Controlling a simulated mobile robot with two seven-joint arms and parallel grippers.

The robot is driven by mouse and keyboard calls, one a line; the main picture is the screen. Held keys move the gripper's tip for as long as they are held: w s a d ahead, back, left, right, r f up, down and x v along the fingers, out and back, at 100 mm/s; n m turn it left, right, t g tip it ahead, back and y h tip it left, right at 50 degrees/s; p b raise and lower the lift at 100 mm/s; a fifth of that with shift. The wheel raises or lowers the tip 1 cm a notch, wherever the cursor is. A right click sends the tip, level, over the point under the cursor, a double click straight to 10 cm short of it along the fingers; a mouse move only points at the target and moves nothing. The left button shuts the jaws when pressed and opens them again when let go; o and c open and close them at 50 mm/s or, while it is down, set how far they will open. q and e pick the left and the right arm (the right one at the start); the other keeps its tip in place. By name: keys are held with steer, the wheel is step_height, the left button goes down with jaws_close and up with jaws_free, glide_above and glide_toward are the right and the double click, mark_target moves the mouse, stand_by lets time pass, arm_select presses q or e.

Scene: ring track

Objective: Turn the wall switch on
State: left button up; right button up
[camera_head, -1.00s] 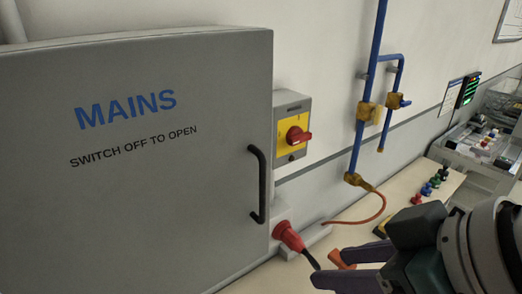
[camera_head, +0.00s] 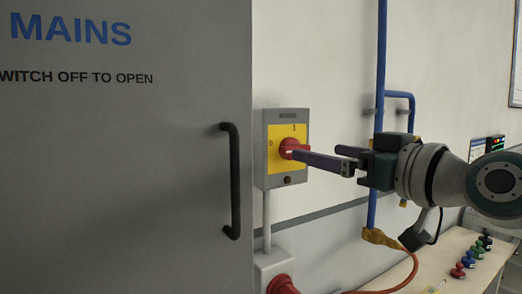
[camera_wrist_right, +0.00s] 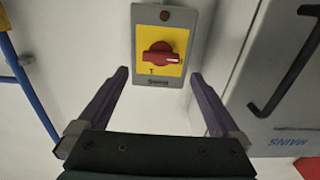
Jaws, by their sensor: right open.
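The wall switch is a grey box (camera_head: 259,150) with a yellow plate and a red rotary knob (camera_head: 288,146), right of the MAINS cabinet. In the right wrist view the knob (camera_wrist_right: 160,57) appears upside down, its handle lying level with a pale mark at its right end, away from the "1". My right gripper (camera_head: 314,153) is open and empty in front of the switch. One finger overlaps the knob in the head view. In the wrist view (camera_wrist_right: 160,75) the fingertips flank the switch, with the knob beyond and between them; contact cannot be told. My left gripper is out of view.
The grey cabinet (camera_head: 120,190) with a black handle (camera_head: 232,180) stands left of the switch. A red plug (camera_head: 281,285) is below it. A blue pipe (camera_head: 380,60) runs down the wall behind my right gripper. A bench (camera_head: 435,275) holds small coloured items.

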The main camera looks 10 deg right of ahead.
steer(key=shift+x, duration=2.9)
steer(key=c, duration=1.3)
